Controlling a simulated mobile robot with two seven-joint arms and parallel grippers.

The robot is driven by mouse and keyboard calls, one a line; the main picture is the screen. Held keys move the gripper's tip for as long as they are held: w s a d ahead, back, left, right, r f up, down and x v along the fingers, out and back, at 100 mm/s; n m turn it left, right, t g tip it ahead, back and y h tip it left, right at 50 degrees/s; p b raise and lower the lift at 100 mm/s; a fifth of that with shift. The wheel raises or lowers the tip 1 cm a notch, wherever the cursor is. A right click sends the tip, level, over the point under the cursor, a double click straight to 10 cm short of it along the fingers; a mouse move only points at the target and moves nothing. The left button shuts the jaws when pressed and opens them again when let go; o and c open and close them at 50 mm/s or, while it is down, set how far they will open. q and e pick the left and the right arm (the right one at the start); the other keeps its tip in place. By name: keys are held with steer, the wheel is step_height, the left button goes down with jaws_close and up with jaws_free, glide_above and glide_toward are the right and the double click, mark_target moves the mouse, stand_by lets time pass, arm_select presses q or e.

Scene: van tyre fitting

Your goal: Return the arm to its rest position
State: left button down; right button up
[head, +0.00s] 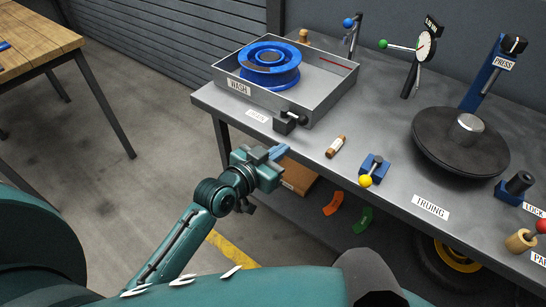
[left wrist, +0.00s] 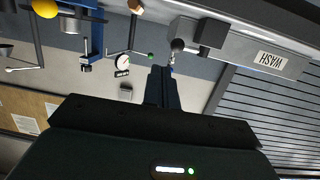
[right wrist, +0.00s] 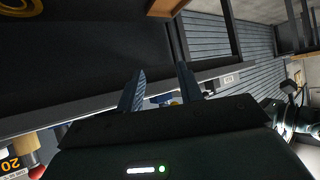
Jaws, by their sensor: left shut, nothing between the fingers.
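My left gripper (head: 277,153) is in front of the near edge of the grey workbench (head: 310,162), below the wash tray, in the head view. Its fingers are shut together and empty; they also show as one dark block in the left wrist view (left wrist: 161,86). The left arm is bent and reaches up from the lower left. My right gripper shows only in the right wrist view (right wrist: 158,88), with its two fingers apart and nothing between them. The right gripper is hidden in the head view.
A metal wash tray (head: 318,106) holds a blue wheel rim (head: 270,62). A round black turntable (head: 460,150), a dial gauge (head: 424,45) and a yellow-knobbed blue block (head: 373,166) stand on the bench. A wooden table (head: 35,38) is at left. The floor between is clear.

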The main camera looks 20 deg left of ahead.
arm_select(q)
steer(key=s+f+g+y, duration=0.1)
steer(key=s+f+g, duration=0.1)
steer(key=s+f, duration=0.4)
steer(key=s+a+f+n+g+y+p, duration=0.1)
steer(key=s+f, duration=0.5)
steer(key=s, duration=0.7)
steer(key=shift+s+a+n+g+y, duration=0.2)
steer(key=shift+s+n+g+y, duration=0.1)
steer(key=shift+s+g+y, duration=0.15)
